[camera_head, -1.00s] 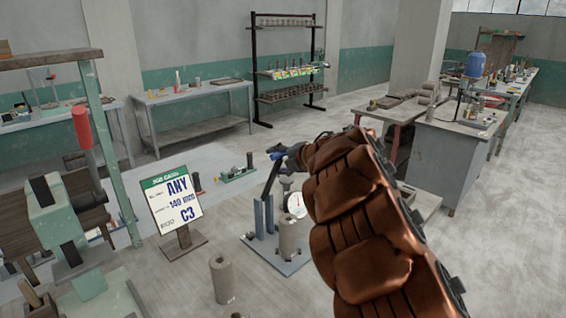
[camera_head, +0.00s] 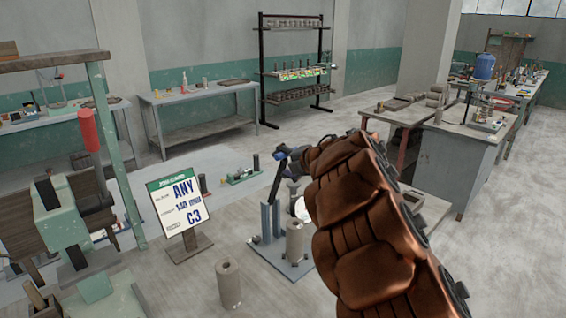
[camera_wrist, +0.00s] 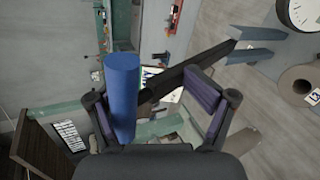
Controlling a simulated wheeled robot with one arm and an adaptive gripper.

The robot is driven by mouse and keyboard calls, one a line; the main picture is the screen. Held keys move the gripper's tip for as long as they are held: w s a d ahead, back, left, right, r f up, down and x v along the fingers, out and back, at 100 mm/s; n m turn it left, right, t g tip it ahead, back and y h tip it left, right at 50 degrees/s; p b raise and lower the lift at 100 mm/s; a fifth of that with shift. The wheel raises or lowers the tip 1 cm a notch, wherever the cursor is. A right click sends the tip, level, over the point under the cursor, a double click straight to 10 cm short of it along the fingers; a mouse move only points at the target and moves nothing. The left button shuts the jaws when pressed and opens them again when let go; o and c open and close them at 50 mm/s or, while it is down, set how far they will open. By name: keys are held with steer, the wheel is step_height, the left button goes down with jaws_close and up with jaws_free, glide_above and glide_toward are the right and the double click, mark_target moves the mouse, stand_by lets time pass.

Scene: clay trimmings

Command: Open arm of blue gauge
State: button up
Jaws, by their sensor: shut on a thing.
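The blue gauge (camera_head: 266,222) stands on the floor plate in the head view, with two blue-grey posts, a white dial (camera_head: 300,208) partly hidden by my arm, and a grey cylinder (camera_head: 295,240) on its base. Its dark arm (camera_head: 275,185) slopes steeply up from the posts to my gripper (camera_head: 286,155). In the wrist view, the blue handle (camera_wrist: 122,90) lies between the fingers of my gripper (camera_wrist: 160,100), against the left finger. The dark arm (camera_wrist: 195,65) runs from there to the upper right. The exact contact with the right finger is unclear.
A sign reading "ANY, C3" (camera_head: 181,206) stands left of the gauge. A loose grey cylinder (camera_head: 228,284) stands in front. A green press-like stand (camera_head: 72,225) is at far left. A grey bench (camera_head: 455,140) is at right.

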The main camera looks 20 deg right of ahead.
steer(key=shift+a+r, duration=0.1)
steer(key=shift+s+d+r, duration=0.2)
steer(key=shift+s+r, duration=0.05)
steer(key=shift+c, duration=0.3)
steer(key=v, duration=1.1)
steer(key=shift+s, duration=0.1)
steer(key=shift+c, duration=0.7)
